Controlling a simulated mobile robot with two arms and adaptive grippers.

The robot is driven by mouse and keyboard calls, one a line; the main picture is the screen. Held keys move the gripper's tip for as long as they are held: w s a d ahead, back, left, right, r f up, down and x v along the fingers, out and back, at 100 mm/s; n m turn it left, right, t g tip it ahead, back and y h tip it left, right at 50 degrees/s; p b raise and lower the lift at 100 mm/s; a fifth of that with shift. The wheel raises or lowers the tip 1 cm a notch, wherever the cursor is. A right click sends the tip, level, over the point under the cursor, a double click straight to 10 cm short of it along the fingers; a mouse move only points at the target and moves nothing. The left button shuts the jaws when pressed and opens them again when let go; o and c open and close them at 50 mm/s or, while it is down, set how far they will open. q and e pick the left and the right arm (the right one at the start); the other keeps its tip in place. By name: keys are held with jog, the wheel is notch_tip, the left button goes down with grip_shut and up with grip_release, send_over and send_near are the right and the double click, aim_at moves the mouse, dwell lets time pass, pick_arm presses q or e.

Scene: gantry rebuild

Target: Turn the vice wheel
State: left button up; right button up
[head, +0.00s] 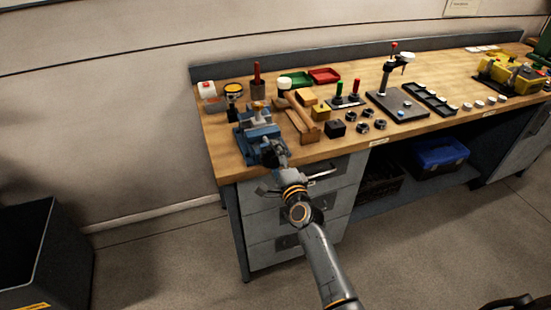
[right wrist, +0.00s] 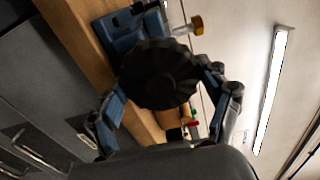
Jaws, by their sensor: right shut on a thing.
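The blue vice (head: 258,132) stands at the front left corner of the wooden workbench. Its wheel (right wrist: 158,75) is a dark, ridged disc that fills the middle of the right wrist view. My right gripper (head: 276,160) reaches up to the front of the vice. In the right wrist view, its fingers (right wrist: 165,92) lie on either side of the wheel and are shut on it. The gripper hides the wheel in the head view. Part of the blue vice body (right wrist: 122,32) shows behind the wheel. My left gripper is not in view.
On the workbench (head: 232,165), a wooden mallet (head: 302,122), black blocks and rings stand right of the vice. A yellow-lidded container (head: 233,91) and red and green trays (head: 324,76) are behind. Drawers (head: 300,205) with handles lie below. A dark bin (head: 45,250) stands at left.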

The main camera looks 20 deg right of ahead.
jog(key=shift+f, duration=0.1)
dwell(0.3)
jog(key=o, duration=1.1)
jog(key=shift+o, duration=0.2)
jog(key=s, duration=1.2)
jog(key=shift+d, duration=0.15)
